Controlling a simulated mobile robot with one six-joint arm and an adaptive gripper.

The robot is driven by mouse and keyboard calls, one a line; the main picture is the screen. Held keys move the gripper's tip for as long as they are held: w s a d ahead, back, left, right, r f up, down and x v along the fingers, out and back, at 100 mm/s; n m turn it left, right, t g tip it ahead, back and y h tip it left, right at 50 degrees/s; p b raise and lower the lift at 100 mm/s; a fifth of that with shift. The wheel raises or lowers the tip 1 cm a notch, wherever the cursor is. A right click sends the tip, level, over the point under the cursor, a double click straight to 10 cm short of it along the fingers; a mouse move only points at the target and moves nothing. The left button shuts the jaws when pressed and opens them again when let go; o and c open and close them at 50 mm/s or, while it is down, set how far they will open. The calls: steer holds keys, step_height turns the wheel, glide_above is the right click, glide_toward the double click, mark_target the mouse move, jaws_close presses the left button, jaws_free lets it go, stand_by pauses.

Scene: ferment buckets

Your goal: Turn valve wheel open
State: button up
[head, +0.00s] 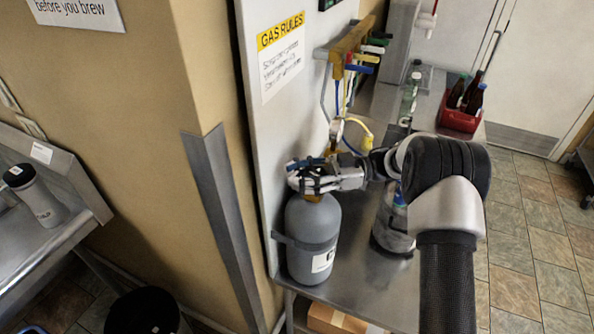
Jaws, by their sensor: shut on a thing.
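A grey gas cylinder (313,240) with a white label stands upright on a steel table, strapped to a pale panel, in the head view. My gripper (304,177) is at the top of the cylinder and is shut on the valve wheel there. The wheel itself is mostly hidden by the fingers; a small blue part shows among them, and I cannot tell whether it belongs to the wheel. A brass-coloured piece (314,198) shows just under the fingers. How far the wheel is turned cannot be seen.
A yellow-headed "GAS RULES" sign (280,55) hangs on the panel. A manifold (345,45) with coloured levers and hoses is above and right of the cylinder. A clear container (392,225) stands behind my arm. A red crate (459,118) holds bottles at the back right.

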steer(key=shift+s+d+f+n+g+h, duration=0.2)
steer(key=shift+n+g, duration=0.25)
steer(key=shift+g, duration=0.3)
steer(key=shift+s+d+r+n+g+h, duration=0.15)
steer(key=shift+n+g+h, duration=0.25)
steer(key=shift+g, duration=0.35)
steer(key=shift+a+n, duration=0.1)
steer(key=shift+n, duration=0.15)
steer(key=o, duration=0.9)
steer(key=shift+o, duration=0.9)
steer(key=shift+w, duration=0.1)
